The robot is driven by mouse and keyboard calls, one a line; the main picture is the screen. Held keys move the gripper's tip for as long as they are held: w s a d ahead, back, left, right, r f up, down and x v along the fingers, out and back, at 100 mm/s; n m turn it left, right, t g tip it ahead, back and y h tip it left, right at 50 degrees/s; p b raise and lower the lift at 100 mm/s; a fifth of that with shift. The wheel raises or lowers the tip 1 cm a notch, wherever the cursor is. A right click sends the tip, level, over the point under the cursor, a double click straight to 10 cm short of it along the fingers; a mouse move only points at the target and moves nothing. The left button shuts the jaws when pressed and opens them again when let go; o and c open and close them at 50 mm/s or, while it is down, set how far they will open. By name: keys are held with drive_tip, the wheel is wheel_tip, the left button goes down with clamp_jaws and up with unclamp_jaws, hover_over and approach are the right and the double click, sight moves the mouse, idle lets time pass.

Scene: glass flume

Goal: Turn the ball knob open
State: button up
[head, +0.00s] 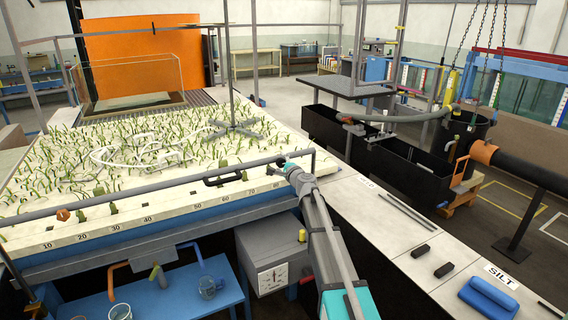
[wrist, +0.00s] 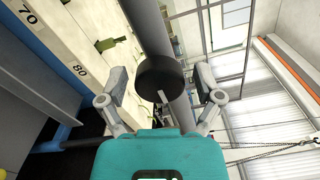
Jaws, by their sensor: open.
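My gripper (head: 287,166) is open at the rail along the tank's front edge, near the tank's right end. In the wrist view its two grey fingers stand apart on either side of a dark, rounded knob (wrist: 160,72) with a small pale pin below it. The knob appears between the fingers, with gaps on both sides. I cannot tell how deep it sits between them. In the head view the knob is mostly hidden by my gripper.
A grey rail (head: 140,192) with a black handle (head: 224,179) runs left of my gripper. A white counter (head: 400,232) on the right holds black blocks (head: 444,270) and a blue tool (head: 488,297).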

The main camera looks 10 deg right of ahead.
drive_tip(key=shift+s, duration=0.1)
drive_tip(key=v, duration=1.2)
drive_tip(key=s+a+f+n+g+y, duration=0.1)
drive_tip(key=s+a+f+n+g, duration=0.45)
drive_tip(key=s, duration=0.25)
drive_tip(key=s+a+f+n+g+y, duration=0.1)
drive_tip(key=s+a+f+n+g, duration=0.35)
drive_tip(key=s+n, duration=0.25)
drive_tip(key=s+d+f+n+g+h, duration=0.2)
drive_tip(key=s+d+f+g+h, duration=0.1)
drive_tip(key=s, duration=0.6)
drive_tip(key=s+d+f+n+g+h, duration=0.3)
drive_tip(key=s+d+f+g+h, duration=0.1)
drive_tip(key=s, duration=0.6)
drive_tip(key=shift+s+d+f+h, duration=0.2)
drive_tip(key=shift+d+f+h, duration=0.1)
drive_tip(key=shift+f, duration=0.45)
